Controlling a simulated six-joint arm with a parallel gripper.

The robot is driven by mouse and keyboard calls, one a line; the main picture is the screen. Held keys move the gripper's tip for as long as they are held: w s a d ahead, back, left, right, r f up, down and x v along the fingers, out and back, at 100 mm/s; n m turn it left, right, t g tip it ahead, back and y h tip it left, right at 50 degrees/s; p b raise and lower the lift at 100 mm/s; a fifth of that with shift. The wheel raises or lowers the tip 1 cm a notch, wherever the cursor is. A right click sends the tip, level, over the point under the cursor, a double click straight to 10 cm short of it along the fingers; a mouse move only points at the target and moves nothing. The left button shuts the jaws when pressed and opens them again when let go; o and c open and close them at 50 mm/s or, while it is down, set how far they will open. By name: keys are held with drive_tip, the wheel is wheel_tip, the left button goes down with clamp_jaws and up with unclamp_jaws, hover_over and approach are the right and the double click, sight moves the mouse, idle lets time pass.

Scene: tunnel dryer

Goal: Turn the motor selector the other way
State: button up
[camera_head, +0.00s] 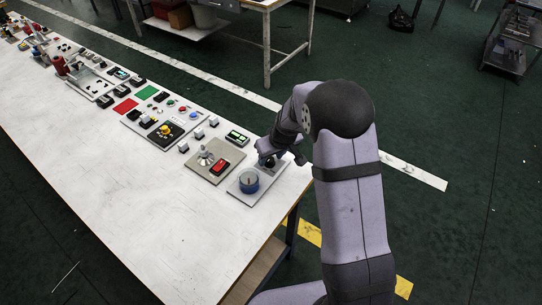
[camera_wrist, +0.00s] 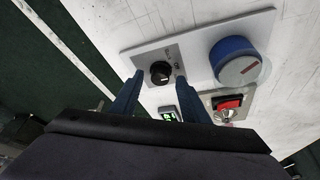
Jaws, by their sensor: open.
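The selector that fits the task is a small black knob (camera_wrist: 160,73) with a light pointer mark, on a grey plate (camera_wrist: 196,46); the label beside it is too small to read. In the wrist view, the fingertips of my gripper (camera_wrist: 159,76) are open on either side of the knob, with visible gaps. I cannot tell how deep they reach. A large blue dial (camera_wrist: 238,62) with a red mark sits on the same plate. In the head view, my gripper (camera_head: 274,158) is over the plate's far end, partly hiding the knob, behind the blue dial (camera_head: 249,182).
A red rocker switch and metal lever sit on a neighbouring panel (camera_head: 228,152). A green-lit display (camera_head: 237,138) is close by. More panels with buttons run along the bench to the left. The white bench front (camera_head: 130,215) is clear.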

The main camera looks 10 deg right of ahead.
drive_tip(key=shift+f, duration=0.15)
clamp_jaws()
drive_tip(key=c, duration=1.1)
unclamp_jaws()
